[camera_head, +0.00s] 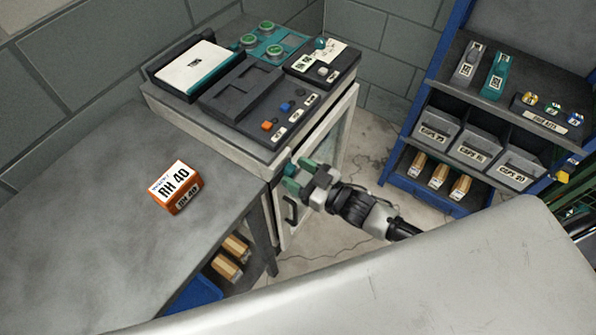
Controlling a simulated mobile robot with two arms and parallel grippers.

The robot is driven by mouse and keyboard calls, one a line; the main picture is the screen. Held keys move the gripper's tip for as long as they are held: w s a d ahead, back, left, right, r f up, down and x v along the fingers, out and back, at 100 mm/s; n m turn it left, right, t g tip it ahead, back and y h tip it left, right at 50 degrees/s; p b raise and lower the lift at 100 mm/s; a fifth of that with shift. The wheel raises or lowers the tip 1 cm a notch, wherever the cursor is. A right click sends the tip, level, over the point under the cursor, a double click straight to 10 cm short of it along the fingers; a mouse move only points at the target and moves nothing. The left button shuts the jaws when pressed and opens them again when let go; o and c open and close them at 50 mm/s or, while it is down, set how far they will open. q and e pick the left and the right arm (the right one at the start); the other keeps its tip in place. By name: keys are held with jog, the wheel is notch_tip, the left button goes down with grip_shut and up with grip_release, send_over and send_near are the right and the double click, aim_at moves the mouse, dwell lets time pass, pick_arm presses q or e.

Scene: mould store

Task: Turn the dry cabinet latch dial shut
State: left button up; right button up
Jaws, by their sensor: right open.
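The dry cabinet (205,128) is a pale box with a glazed door (338,138) on its right-facing side. A dark bar handle (290,210) sits low on the door's near part. My right gripper (298,174) reaches in from the right, with its green-tipped fingers apart, close to the door just above the handle. I cannot make out the latch dial; the gripper covers part of the door there. I cannot tell whether the fingers touch the door. My left gripper is out of view.
Dark devices and a tray of green-topped pieces (270,42) stand on the cabinet. An orange RH 40 box (175,187) lies on the grey bench (90,215) at left. A blue-framed rack (470,203) with grey bins stands at right. Floor (375,140) shows between cabinet and rack.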

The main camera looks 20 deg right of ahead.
jog(key=c, duration=0.9)
jog(key=shift+c, duration=0.2)
jog(key=shift+n, duration=0.4)
jog(key=n, duration=0.3)
jog(key=shift+n, duration=0.3)
jog(key=n, duration=0.4)
jog(key=shift+s+a+f+n, duration=0.1)
jog(key=shift+n, duration=0.2)
jog(key=n+b, duration=0.1)
jog(key=n, duration=0.3)
jog(key=shift+f, duration=0.1)
jog(key=n+b, duration=0.1)
jog(key=n, duration=0.3)
jog(key=shift+n+b, duration=0.3)
jog(key=shift+n, duration=0.3)
